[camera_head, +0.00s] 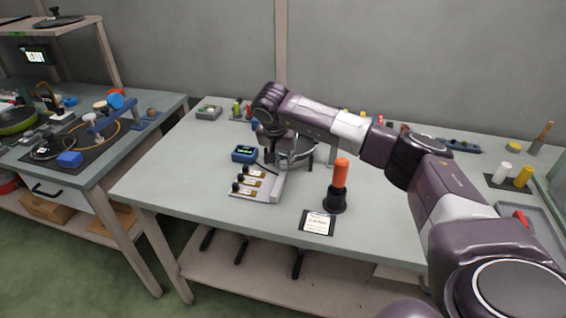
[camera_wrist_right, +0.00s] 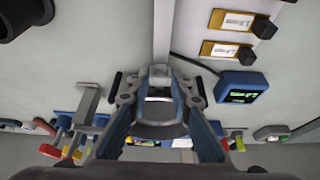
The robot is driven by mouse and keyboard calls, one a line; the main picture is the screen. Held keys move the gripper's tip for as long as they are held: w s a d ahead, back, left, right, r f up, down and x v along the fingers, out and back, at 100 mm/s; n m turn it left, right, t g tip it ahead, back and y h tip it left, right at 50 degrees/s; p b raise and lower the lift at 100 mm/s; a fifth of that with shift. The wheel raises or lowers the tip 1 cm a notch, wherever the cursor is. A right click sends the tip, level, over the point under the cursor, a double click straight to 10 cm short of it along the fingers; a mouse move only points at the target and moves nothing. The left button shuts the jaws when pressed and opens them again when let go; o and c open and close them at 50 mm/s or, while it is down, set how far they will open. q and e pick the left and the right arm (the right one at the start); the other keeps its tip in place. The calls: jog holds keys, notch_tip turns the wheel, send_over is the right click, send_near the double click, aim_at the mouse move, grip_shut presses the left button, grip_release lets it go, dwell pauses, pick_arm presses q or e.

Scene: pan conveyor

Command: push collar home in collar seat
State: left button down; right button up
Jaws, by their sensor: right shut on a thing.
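My right gripper (camera_head: 283,147) is over the back middle of the table, beside a grey round piece (camera_head: 297,157) on a stand. In the right wrist view my gripper (camera_wrist_right: 160,88) has its two fingers close around a grey rounded part (camera_wrist_right: 160,112), and it is shut on this part. I cannot tell for sure whether this part is the collar. The collar seat cannot be made out clearly; my fingers and wrist cover that spot. My left gripper is in neither view.
A grey plate with several black-knobbed labelled pieces (camera_head: 270,188) lies in front of the gripper. A blue display box (camera_head: 244,154) stands to its left. An orange-handled black tool (camera_head: 340,174) stands upright near the front edge, by a label card (camera_head: 317,222).

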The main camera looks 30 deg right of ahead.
jog(key=shift+w+d, duration=0.35)
jog(key=shift+d, duration=0.05)
jog(key=o, duration=0.9)
jog(key=shift+r, duration=0.1)
jog(key=v, duration=1.2)
jog(key=shift+a, duration=0.1)
